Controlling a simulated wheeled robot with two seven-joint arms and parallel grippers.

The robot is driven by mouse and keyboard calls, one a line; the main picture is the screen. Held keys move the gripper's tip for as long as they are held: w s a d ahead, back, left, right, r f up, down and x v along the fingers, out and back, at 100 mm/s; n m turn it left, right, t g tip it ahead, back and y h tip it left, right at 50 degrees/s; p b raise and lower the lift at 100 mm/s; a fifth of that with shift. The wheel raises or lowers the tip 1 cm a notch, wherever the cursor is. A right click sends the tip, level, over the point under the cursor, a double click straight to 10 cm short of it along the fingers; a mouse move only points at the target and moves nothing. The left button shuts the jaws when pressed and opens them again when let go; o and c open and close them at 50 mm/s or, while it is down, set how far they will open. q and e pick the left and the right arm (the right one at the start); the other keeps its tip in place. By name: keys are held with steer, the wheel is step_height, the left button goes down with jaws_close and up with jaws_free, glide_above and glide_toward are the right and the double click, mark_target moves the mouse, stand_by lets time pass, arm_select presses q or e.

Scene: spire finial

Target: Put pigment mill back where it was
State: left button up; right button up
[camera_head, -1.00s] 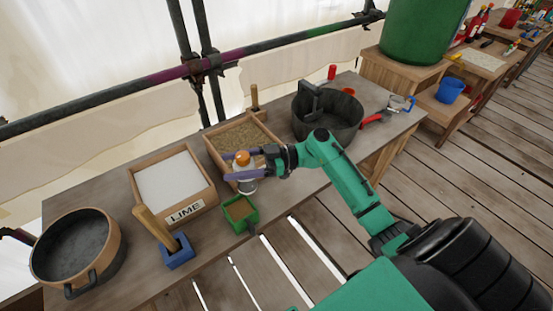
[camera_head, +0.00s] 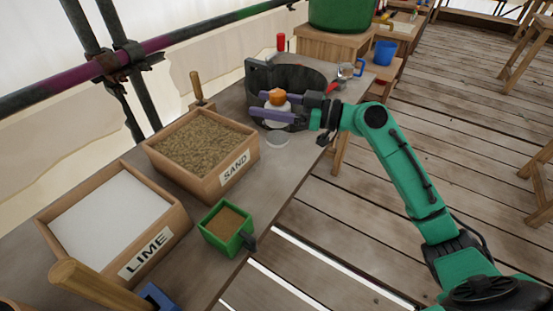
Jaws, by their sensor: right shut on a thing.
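My right gripper (camera_head: 277,108) is shut on the pigment mill (camera_head: 277,97), which has an orange knob on top and a pale body. Its purple fingers hide the mill's middle. A grey, glassy round part shows below the fingers, over the table near its front edge; I cannot tell whether it touches the tabletop. The mill is in front of the dark round tub. My left gripper is not in view.
The dark tub (camera_head: 312,82) stands behind the gripper. The sand box (camera_head: 235,172), lime box (camera_head: 142,262) and green scoop box (camera_head: 228,230) lie to the left. A metal mug (camera_head: 346,70) is at right. Bare table (camera_head: 268,172) lies between sand box and front edge.

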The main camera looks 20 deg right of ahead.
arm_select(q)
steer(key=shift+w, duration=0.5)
arm_select(e)
step_height(320, 180, down, 14)
steer(key=shift+r, duration=0.15)
steer(key=shift+a, duration=0.1)
steer(key=shift+b, duration=0.3)
steer(key=o, duration=1.5)
arm_select(q)
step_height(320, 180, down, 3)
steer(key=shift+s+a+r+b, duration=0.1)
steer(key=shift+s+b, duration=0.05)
steer(key=shift+b, duration=1)
arm_select(e)
steer(key=v, duration=1.2)
steer(key=shift+r, duration=0.1)
steer(key=shift+w, duration=0.1)
